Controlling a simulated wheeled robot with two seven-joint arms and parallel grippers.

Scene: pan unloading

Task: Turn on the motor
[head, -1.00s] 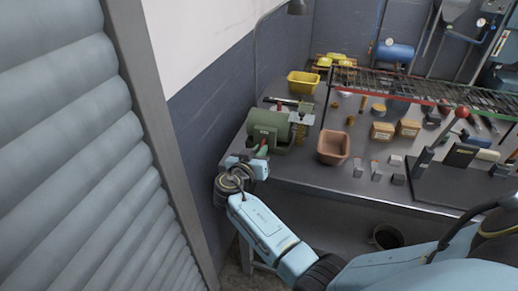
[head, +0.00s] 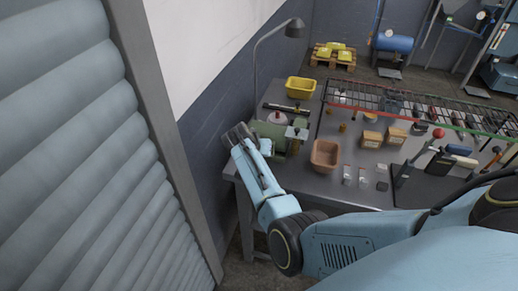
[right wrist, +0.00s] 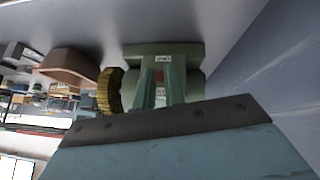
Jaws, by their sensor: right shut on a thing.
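The green motor (head: 275,130) stands at the left end of the workbench. In the right wrist view the motor (right wrist: 135,55) has a small white label, and a ribbed brass wheel (right wrist: 110,90) shows beside it. A small red part, like a switch lever (right wrist: 159,76), shows on the motor between my fingers. My right gripper (head: 266,147) is at the motor's near left side; in the right wrist view it (right wrist: 160,88) is shut on the red lever. The lever's lower part is hidden by the fingers. My left gripper is not in view.
An orange-brown bin (head: 325,155) stands right of the motor, and a yellow bin (head: 300,90) behind it. A lamp (head: 294,28) rises at the back. A wire rack (head: 420,105) and several small blocks are on the bench (head: 340,195). A wall and shutter (head: 60,150) are close at left.

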